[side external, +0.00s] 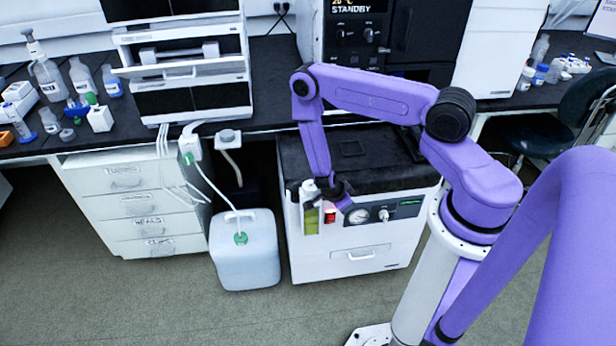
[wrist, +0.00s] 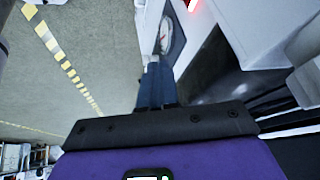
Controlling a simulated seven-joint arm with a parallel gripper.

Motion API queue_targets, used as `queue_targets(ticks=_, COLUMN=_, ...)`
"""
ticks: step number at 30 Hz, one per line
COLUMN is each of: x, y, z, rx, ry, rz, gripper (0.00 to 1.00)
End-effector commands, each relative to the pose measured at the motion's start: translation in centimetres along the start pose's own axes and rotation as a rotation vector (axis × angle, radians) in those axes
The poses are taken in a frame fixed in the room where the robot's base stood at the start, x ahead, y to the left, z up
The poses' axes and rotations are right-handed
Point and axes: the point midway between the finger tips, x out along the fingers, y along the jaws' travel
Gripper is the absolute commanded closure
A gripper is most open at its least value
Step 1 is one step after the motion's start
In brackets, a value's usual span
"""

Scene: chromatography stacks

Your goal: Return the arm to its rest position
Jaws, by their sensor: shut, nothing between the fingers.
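My purple arm reaches from the right over a black-topped white unit (side external: 352,262), with its last link hanging down at the unit's front. My gripper (side external: 344,204) is beside a lit red switch (side external: 330,215) and above a round gauge (side external: 358,216) on the front panel. I cannot tell whether it touches the panel. In the wrist view the dark fingers of my gripper (wrist: 155,82) are together and empty. They point towards the gauge (wrist: 166,35), with the red light (wrist: 192,4) at the top edge.
A white jug (side external: 245,262) with tubing stands on the floor left of the unit. A drawer cabinet (side external: 135,210) stands further left. Bench instruments (side external: 190,95) and bottles (side external: 48,80) are behind. A dark chair (side external: 580,112) is at the right. The front floor is clear.

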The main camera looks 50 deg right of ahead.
Motion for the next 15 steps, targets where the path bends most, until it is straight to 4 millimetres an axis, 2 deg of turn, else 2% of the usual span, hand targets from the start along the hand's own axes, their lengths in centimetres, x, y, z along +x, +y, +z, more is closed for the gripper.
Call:
queue_targets(ticks=3, x=-1.7, y=-0.7, z=0.2, rx=0.272, ry=-0.022, rz=0.011, gripper=1.00)
queue_targets(ticks=9, x=-4.0, y=-1.3, z=0.6, rx=0.660, ry=-0.053, rz=0.042, gripper=1.00)
queue_targets(ticks=13, x=-5.6, y=-1.8, z=1.2, rx=0.855, ry=-0.083, rz=0.064, gripper=1.00)
queue_targets(ticks=15, x=-7.1, y=-2.3, z=1.9, rx=0.908, ry=-0.126, rz=0.075, gripper=1.00)
